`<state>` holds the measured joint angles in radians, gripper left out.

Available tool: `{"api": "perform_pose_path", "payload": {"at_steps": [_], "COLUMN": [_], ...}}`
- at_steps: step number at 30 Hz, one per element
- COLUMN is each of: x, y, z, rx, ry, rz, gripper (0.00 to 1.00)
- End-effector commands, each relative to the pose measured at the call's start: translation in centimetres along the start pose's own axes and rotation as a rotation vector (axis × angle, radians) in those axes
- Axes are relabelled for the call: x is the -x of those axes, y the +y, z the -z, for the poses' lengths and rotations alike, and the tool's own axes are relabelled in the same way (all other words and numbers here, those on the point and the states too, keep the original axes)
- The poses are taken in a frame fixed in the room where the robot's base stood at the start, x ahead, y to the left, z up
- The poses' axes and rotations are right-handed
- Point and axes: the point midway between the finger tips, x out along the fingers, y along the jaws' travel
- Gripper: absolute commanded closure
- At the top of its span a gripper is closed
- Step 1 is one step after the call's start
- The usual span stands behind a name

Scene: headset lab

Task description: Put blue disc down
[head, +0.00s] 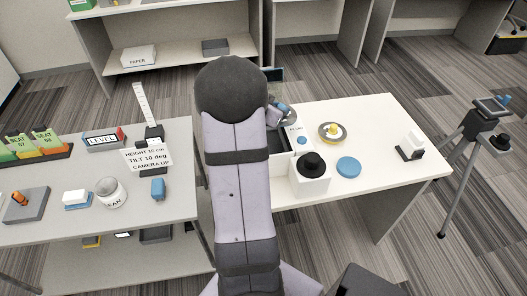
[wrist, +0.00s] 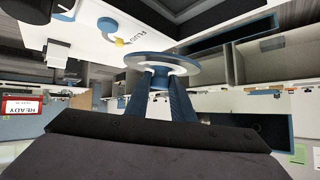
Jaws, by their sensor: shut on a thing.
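My gripper (wrist: 168,84) shows in the wrist view with its dark blue fingers shut on a round, flat blue disc (wrist: 145,60) with a pale inner face. The disc is seen almost edge-on at the fingertips, and its far side is hidden. In the head view my arm covers most of the gripper. Part of a grey-blue round thing (head: 284,108) shows just right of the arm, above the white table's left side. Another flat blue disc (head: 348,166) lies on the white table, to the right of a white box with a black knob.
A tripod (head: 480,130) stands right. A cluttered grey table (head: 180,150) stands left.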

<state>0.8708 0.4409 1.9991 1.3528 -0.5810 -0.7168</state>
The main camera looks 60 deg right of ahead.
Motion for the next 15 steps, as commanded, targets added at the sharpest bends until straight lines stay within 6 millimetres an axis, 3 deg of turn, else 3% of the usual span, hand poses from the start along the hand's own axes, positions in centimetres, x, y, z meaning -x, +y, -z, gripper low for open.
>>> {"api": "perform_pose_path", "payload": {"at_steps": [1,6,15], "x": [0.3,2.0,3.2], "y": [-0.6,-1.8,-2.5], "z": [-1.6,-3.9,-5.0], "rx": [0.039,0.137,0.195], "ry": [0.013,0.048,0.072], "rz": [0.016,0.053,0.078], "gripper": [1.0,1.0,1.0]}}
